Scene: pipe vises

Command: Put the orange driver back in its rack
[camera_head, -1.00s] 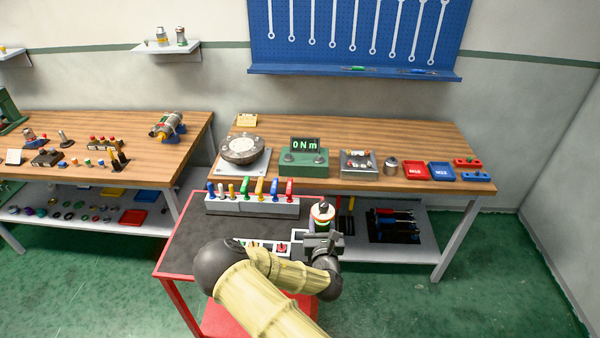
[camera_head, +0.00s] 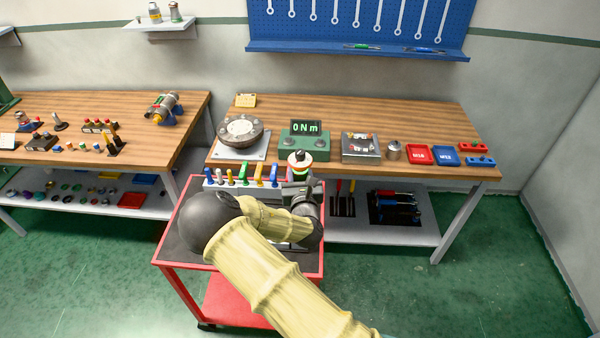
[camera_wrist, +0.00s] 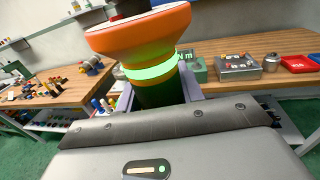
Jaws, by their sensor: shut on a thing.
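My gripper (camera_head: 300,187) is shut on an upright tool (camera_head: 300,161) with an orange flared collar, a glowing green band and a pale top, which I take for the orange driver. In the wrist view the tool (camera_wrist: 150,45) stands between the fingers of my gripper (camera_wrist: 158,95); its dark lower part is partly hidden by the gripper body. It is held above the red-edged cart, near the right end of a pale rack (camera_head: 217,185) of several colored handles. I cannot tell whether this rack belongs to the driver. My arm hides much of the cart top.
The red cart (camera_head: 177,266) stands before the wooden bench (camera_head: 420,125). The bench bears a disc fixture (camera_head: 241,132), a green torque display (camera_head: 305,140), a grey box (camera_head: 360,147) and red and blue trays (camera_head: 418,154). More handled tools (camera_head: 395,207) lie on the shelf beneath.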

